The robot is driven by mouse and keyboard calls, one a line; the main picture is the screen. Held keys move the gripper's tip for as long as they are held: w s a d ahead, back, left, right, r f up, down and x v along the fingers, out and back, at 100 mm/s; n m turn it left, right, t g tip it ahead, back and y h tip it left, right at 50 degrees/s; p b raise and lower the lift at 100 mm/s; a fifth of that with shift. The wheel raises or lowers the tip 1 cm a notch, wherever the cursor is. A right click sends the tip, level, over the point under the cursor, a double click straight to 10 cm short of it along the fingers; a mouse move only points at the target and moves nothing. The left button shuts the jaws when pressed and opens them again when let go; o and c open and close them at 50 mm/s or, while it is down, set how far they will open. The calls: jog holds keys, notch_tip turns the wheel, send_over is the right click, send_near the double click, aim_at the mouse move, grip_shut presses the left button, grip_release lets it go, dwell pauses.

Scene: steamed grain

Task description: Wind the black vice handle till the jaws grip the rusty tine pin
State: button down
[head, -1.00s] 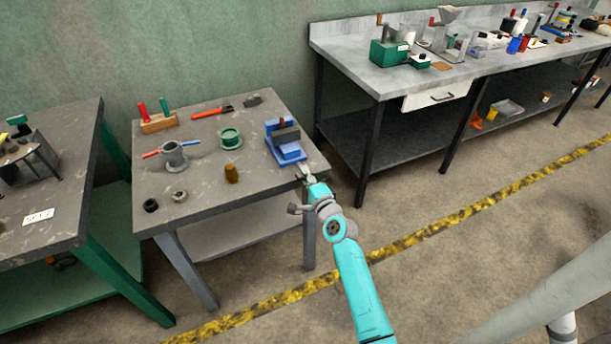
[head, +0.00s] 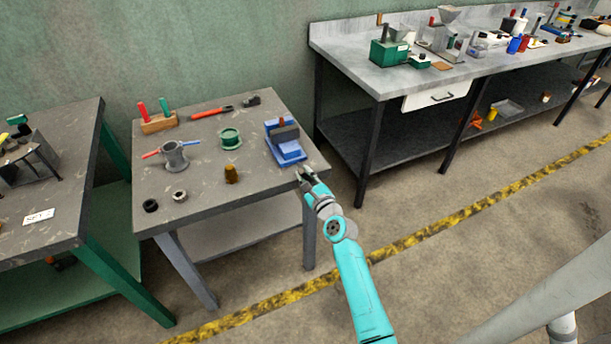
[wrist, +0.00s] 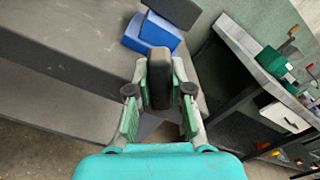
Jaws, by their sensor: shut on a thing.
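The blue vice (head: 288,152) stands at the right front corner of the grey workbench, with a dark jaw block on top. It shows partly in the wrist view as blue blocks (wrist: 151,33) with a dark block above. My gripper (head: 303,174) is at the vice's near end, just off the bench edge. In the wrist view, my gripper (wrist: 160,84) is shut on the black vice handle (wrist: 159,72), which stands between the two fingers.
On the same bench (head: 207,192) are a brown cylinder (head: 231,174), a green spool (head: 229,139), a grey pot (head: 175,157) and two dark rings. A long bench (head: 375,72) with tools stands behind right. Open floor lies in front.

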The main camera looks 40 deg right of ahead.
jog(key=m, duration=0.4)
jog(key=shift+f+m, duration=0.15)
jog(key=shift+m, duration=2.65)
jog(key=c, duration=1.3)
grip_release()
jog(key=shift+s, duration=0.1)
jog(key=v, duration=1.2)
